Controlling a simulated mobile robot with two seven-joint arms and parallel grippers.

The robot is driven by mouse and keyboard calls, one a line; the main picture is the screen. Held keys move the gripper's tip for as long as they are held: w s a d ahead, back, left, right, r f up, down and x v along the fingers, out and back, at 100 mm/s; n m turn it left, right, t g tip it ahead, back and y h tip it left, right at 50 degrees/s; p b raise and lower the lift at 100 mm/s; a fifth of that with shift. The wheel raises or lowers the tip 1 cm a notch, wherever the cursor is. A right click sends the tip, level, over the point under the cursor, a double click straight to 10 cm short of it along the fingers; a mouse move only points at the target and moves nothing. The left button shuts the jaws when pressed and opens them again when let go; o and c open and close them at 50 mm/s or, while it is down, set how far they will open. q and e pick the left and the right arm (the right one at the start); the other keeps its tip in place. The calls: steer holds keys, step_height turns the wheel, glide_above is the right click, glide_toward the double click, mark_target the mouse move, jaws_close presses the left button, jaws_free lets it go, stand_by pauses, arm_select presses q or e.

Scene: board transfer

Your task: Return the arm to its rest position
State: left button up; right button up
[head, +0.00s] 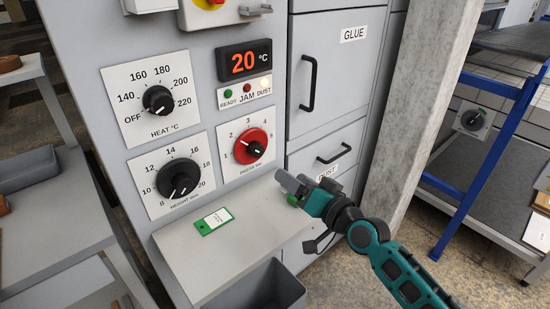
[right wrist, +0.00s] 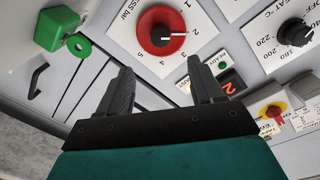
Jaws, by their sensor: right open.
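My right gripper (head: 290,182) is open, in front of the grey machine panel, at the lower right of the red press knob (head: 251,147). Nothing shows between its fingers. In the right wrist view both fingers (right wrist: 160,66) stand apart, with the press knob (right wrist: 160,32) beyond them. The knob's white mark points near 2. My right arm comes in from the lower right in the head view. A green part (head: 293,200) beside the gripper is partly hidden by it. A green box with a tag (right wrist: 62,30) shows at the upper left of the wrist view. My left gripper is out of view.
The heat knob (head: 157,100) and height knob (head: 178,180) are at left. The display (head: 244,62) reads 20 °C; the dust lamp looks lit. A concrete pillar (head: 415,110) stands right.

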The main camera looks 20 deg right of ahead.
steer(key=s+a+f+n+g, duration=0.3)
steer(key=s+f+g, duration=0.1)
steer(key=s, duration=0.3)
steer(key=s+a+f+n+g, duration=0.2)
steer(key=s+a+f+g, duration=0.25)
steer(key=s, duration=0.25)
steer(key=s+d+f+g+h, duration=0.1)
steer(key=s+d+g+h, duration=0.15)
steer(key=s, duration=0.45)
steer(key=s+d+f+g+h, duration=0.1)
steer(key=s+d+g+h, duration=0.15)
steer(key=s, duration=0.45)
steer(key=w+a+f+n+t+y, duration=0.1)
steer(key=w+a+f+t, duration=0.1)
steer(key=w+f+t, duration=0.5)
steer(key=shift+w+f+y, duration=0.3)
steer(key=shift+f, duration=0.5)
steer(key=shift+a+t, duration=0.1)
steer(key=shift+t, duration=0.15)
